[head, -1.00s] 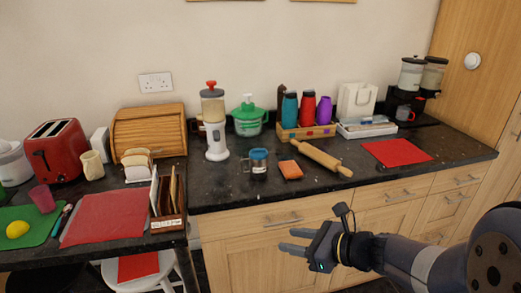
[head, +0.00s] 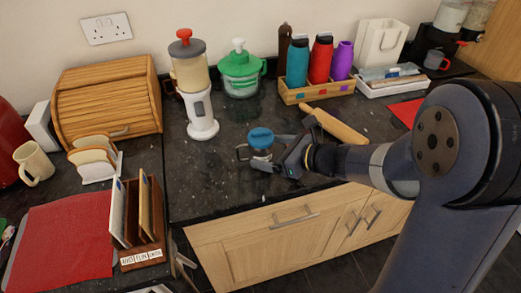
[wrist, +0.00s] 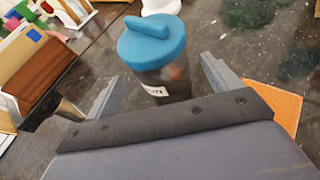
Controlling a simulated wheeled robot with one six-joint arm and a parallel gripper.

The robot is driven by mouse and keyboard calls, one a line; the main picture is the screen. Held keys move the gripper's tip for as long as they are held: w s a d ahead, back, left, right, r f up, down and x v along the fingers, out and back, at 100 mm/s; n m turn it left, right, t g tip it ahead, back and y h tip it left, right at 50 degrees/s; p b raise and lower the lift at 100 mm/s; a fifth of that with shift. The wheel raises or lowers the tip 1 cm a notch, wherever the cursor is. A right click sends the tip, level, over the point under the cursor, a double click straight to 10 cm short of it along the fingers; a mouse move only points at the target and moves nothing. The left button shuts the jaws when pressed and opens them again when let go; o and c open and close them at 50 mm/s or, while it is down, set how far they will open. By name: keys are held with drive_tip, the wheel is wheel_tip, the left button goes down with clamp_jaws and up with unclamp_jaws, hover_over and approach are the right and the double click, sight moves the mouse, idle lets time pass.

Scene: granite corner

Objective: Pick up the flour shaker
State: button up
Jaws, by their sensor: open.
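The flour shaker (head: 261,138) looks like a small clear cup with a blue lid, a side handle and a white label. It stands upright on the dark counter near its front edge. My gripper (head: 268,153) is open and low over the counter, reaching in from the right, with its fingers at the shaker. In the wrist view the shaker (wrist: 165,82) stands between the two spread fingers of my gripper (wrist: 161,70). I cannot tell whether either finger touches it. The handle is hard to see in the wrist view.
A blender-like appliance (head: 197,90) stands behind and left of the shaker. An orange sponge (wrist: 279,106) lies close by my gripper's right finger. A rolling pin (head: 337,126) lies to the right. A wooden rack (head: 150,218) stands at the left.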

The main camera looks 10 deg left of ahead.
drive_tip(key=shift+x, duration=1.9)
drive_tip(key=shift+w, duration=0.15)
drive_tip(key=shift+c, duration=0.5)
drive_tip(key=c, duration=1.1)
